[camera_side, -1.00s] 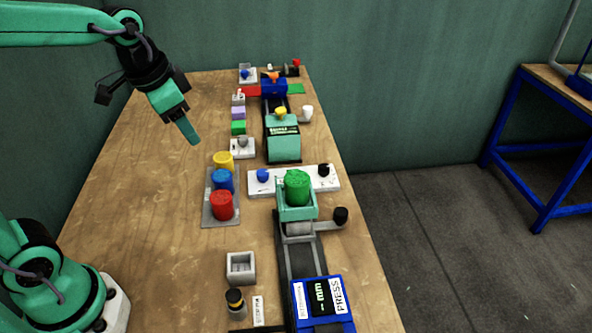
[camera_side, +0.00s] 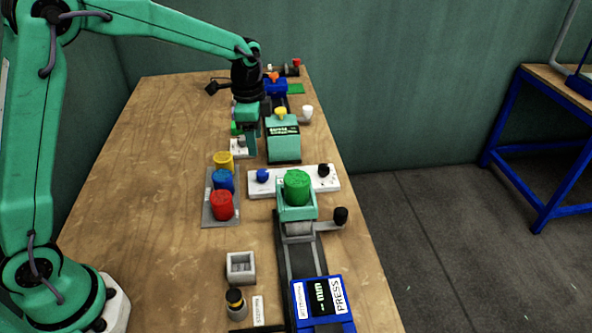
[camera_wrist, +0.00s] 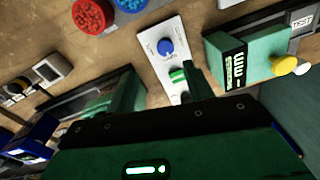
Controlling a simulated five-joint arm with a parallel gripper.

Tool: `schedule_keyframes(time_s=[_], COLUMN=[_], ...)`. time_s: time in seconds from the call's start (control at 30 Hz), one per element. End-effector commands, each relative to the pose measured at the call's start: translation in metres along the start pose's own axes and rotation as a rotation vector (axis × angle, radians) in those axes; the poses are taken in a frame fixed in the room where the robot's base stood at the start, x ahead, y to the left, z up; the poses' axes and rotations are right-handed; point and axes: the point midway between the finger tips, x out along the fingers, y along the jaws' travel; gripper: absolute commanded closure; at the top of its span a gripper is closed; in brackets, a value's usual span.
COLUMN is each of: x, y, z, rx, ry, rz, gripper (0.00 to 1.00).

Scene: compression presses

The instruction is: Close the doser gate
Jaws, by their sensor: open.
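No part is labelled as the doser gate, so I cannot tell for certain which part it is. A white panel (camera_side: 327,184) with a blue knob (camera_side: 262,176) and a black knob (camera_side: 323,170) lies across the table. In the wrist view, the panel (camera_wrist: 152,38) shows its blue knob (camera_wrist: 165,46) and a small green piece (camera_wrist: 178,76) below it. My gripper (camera_side: 251,148) is pointing down, left of the teal display unit. In the wrist view, my gripper (camera_wrist: 160,80) is open, its fingers apart, with the green piece near the right finger. I see no contact.
The teal display unit (camera_side: 284,146) with a yellow knob stands close right of my gripper. Yellow, blue and red containers (camera_side: 222,205) stand on a grey tray. A green container (camera_side: 297,188) sits in a teal holder behind the PRESS unit (camera_side: 323,298). The table's left side is clear.

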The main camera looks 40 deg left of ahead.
Motion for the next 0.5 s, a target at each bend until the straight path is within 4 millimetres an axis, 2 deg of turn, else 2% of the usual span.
schedule_keyframes(time_s=[0.03,0.2,0.5], x=[0.009,0.026,0.031], y=[-0.004,-0.011,-0.013], z=[-0.004,-0.010,-0.012], rx=[0.022,0.075,0.091], ry=[-0.008,-0.021,-0.024], rz=[0.011,0.031,0.035], gripper=[0.48,0.48,0.48])
